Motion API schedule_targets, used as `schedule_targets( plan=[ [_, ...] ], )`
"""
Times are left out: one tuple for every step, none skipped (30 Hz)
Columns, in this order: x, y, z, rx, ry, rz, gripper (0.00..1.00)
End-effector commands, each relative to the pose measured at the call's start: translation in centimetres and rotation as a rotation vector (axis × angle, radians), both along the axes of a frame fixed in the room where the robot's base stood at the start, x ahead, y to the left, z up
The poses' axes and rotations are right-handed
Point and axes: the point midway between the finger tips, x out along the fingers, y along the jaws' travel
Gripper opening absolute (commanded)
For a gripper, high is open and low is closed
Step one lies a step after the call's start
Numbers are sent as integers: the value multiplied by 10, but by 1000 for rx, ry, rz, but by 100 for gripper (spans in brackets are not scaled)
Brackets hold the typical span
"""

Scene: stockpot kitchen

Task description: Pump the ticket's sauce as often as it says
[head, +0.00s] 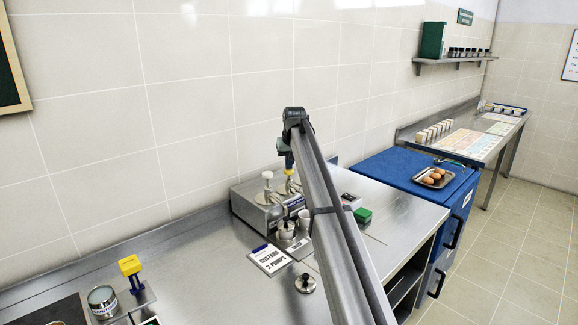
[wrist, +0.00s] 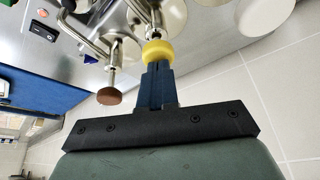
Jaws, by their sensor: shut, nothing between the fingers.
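The ticket (head: 270,259) lies flat on the steel counter and reads "CUSTARD 2 PUMPS". The pump station (head: 262,212) stands behind it against the wall. A white-knobbed pump (head: 267,176) is at its left. A yellow pump knob (wrist: 158,52) is right at the tips of my gripper (wrist: 155,68); it also shows just below the gripper in the head view (head: 289,172). My gripper is shut and empty; I cannot tell whether it touches the knob. A brown knob (wrist: 108,96) is to the left in the wrist view, a white knob (wrist: 262,16) to the right.
Small cups (head: 286,231) stand before the pump station. A round lid-like piece (head: 305,284) lies near the ticket. A can (head: 102,301) and a yellow-topped object (head: 130,266) are at lower left. My arm hides part of the counter. A green box (head: 363,216) is to the right.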

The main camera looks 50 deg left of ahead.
Motion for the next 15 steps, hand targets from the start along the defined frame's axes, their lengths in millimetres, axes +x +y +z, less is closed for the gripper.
schedule_targets(
  plan=[
    [0,0,3,-2,1,0,0],
    [0,0,4,-2,1,0,0],
    [0,0,7,-1,1,0,0],
    [0,0,9,-1,1,0,0],
    [0,0,10,-1,1,0,0],
    [0,0,13,-1,1,0,0],
    [0,0,15,-1,1,0,0],
    [0,0,16,-1,1,0,0],
    [0,0,19,0,0,0,0],
    [0,0,20,0,0,0,0],
    [0,0,22,0,0,0,0],
    [0,0,24,0,0,0,0],
    [0,0,26,0,0,0,0],
    [0,0,27,0,0,0,0],
    [0,0,29,0,0,0,0]
  ],
)
